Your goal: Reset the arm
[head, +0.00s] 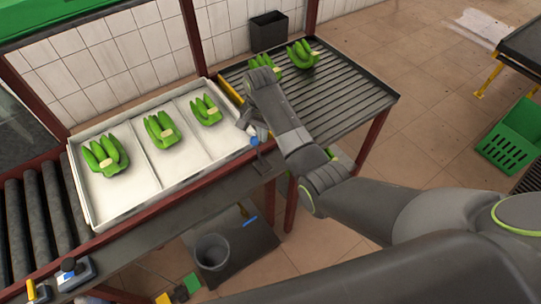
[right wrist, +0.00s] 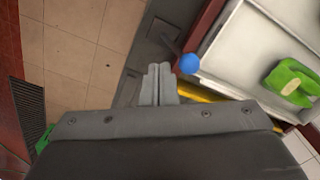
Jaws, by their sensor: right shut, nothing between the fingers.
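My right arm reaches in from the right in the head view and bends down beside the white tray (head: 185,164). My right gripper (head: 262,132) is over the tray's right front corner, near a small blue ball on a stalk (head: 254,142). In the right wrist view the fingers (right wrist: 158,84) are together and empty, with the blue ball (right wrist: 189,63) just beyond and to their right. One green banana bunch lies in each tray section: left (head: 105,154), middle (head: 161,130) and right (head: 205,110). My left gripper is not in view.
Two more banana bunches (head: 302,54) lie on the dark ribbed table (head: 350,92), partly behind my arm. A black bin (head: 268,30) stands at the back. Rollers (head: 30,215) run at the left. A grey bucket (head: 212,252) is below, and a green crate (head: 512,138) is at right.

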